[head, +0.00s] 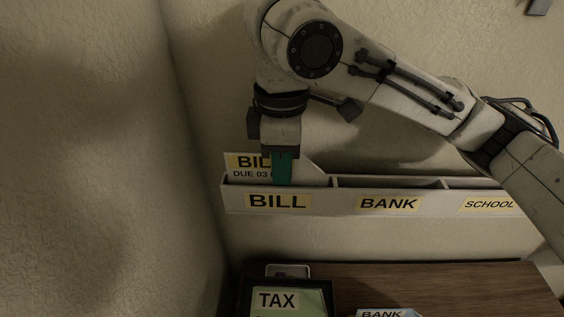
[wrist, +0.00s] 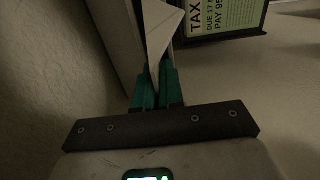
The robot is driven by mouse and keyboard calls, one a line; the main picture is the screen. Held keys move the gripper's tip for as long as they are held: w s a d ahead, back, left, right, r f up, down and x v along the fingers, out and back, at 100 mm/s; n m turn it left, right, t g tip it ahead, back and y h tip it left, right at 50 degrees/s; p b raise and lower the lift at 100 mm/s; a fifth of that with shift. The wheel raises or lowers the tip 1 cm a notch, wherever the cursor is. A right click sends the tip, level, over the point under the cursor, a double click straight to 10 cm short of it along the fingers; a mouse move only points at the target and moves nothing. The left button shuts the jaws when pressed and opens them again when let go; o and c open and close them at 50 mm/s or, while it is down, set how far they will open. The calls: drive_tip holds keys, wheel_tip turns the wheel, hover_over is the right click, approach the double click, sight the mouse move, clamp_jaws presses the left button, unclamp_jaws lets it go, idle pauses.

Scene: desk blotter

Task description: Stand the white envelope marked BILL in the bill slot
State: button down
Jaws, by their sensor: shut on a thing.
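The white envelope marked BILL (head: 237,169) stands upright in the bill slot of the wall rack (head: 330,202), its lower part hidden behind the rack's front labelled BILL. My gripper (head: 282,168) is above that slot, pointing down, its green fingers covering part of the envelope's label. In the wrist view my gripper (wrist: 158,88) is shut on the envelope (wrist: 161,28), which shows as a white edge and corner between the fingers. I cannot tell whether the envelope's bottom touches the slot floor.
The rack's BANK (head: 388,203) and SCHOOL (head: 489,204) slots lie to the right. A side wall stands close at the left.

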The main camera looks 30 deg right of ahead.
drive_tip(key=c, duration=1.2)
unclamp_jaws()
drive_tip(key=shift+o, duration=0.2)
wheel_tip(320, 180, up, 11)
drive_tip(key=shift+f, duration=0.1)
